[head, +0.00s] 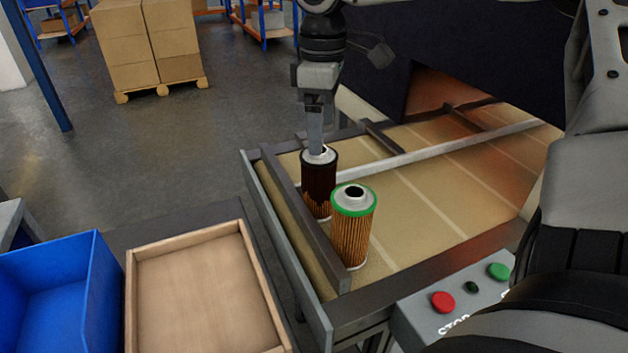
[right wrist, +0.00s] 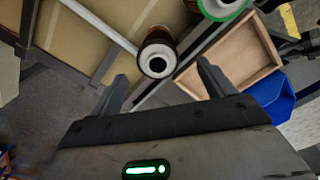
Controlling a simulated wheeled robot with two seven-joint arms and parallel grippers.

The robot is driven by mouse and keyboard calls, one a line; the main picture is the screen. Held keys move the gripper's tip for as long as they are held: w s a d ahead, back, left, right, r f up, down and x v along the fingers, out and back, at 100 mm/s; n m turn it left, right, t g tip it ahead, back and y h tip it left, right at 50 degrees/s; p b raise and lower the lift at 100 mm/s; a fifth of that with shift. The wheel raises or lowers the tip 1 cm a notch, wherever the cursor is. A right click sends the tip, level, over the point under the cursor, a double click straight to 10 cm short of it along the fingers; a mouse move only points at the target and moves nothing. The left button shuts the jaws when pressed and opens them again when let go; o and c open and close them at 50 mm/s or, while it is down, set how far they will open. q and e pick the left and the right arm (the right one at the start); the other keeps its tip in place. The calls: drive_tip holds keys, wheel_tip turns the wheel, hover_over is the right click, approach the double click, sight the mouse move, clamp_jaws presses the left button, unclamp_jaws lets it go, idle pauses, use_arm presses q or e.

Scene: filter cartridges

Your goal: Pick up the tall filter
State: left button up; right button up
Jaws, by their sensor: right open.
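Two pleated filter cartridges stand upright on the conveyor. The rear filter (head: 318,185) has a dark body and a pale top ring; its top also shows in the right wrist view (right wrist: 158,60). The nearer filter (head: 352,232) has a green rim, and part of it shows at the top edge of the right wrist view (right wrist: 222,6). I cannot tell for sure which is taller. My right gripper (head: 316,146) points down, just above the rear filter. In the right wrist view its open fingers (right wrist: 162,72) lie either side of that filter's top, with nothing gripped. My left gripper is not in view.
A wooden tray (head: 131,300) and a blue bin (head: 50,290) are at the lower left; both look empty. A dark rail (head: 300,220) runs along the conveyor's left edge beside the filters. A red-and-green button box (head: 465,303) is at the front right.

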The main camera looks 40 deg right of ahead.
sight(320, 174)
drive_tip(key=f, duration=1)
drive_tip(key=shift+w+d+f, duration=0.1)
drive_tip(key=shift+w+f, duration=0.1)
drive_tip(key=shift+f, duration=0.15)
drive_tip(key=c, duration=1)
